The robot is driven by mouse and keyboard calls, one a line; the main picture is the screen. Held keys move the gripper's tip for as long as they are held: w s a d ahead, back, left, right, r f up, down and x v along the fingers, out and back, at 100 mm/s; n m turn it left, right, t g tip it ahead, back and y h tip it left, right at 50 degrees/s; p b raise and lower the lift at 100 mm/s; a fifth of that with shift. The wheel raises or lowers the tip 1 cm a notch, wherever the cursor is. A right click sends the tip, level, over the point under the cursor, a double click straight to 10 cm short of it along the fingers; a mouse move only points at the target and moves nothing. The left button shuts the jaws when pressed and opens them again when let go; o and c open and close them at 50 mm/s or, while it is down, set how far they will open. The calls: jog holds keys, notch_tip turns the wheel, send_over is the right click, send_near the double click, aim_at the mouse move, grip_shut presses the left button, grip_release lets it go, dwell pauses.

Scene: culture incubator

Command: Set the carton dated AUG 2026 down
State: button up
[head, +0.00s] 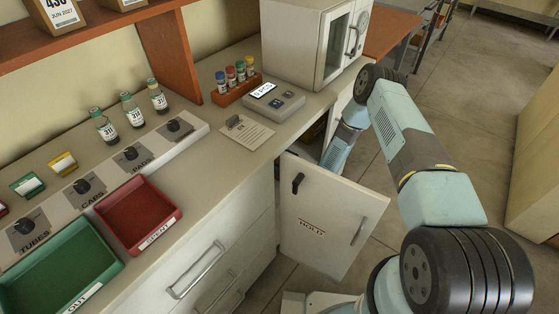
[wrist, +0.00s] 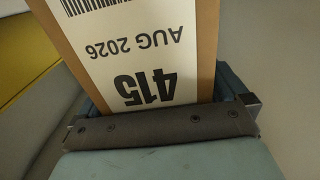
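The carton dated AUG 2026 (wrist: 140,50) is brown with a white label reading 415, upside down in the wrist view. It sits between the two fingers of my gripper (wrist: 162,92), which look shut on its sides. In the head view my arm reaches down beside the counter behind the open cabinet door marked HOLD (head: 325,215). My gripper and the carton are hidden there. What lies under the carton cannot be seen.
The counter holds a red tray (head: 178,213), a green tray (head: 112,257), a small scale (head: 270,105), a rack of capped vials (head: 238,85) and a white incubator (head: 300,45). Other cartons (head: 62,14) stand on the upper shelf. A yellow surface (wrist: 30,60) shows at left in the wrist view.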

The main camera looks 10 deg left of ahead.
jog(key=shift+r, duration=0.1)
jog(key=shift+r, duration=0.25)
jog(key=v, duration=1.2)
jog(key=shift+r, duration=0.25)
dwell(0.7)
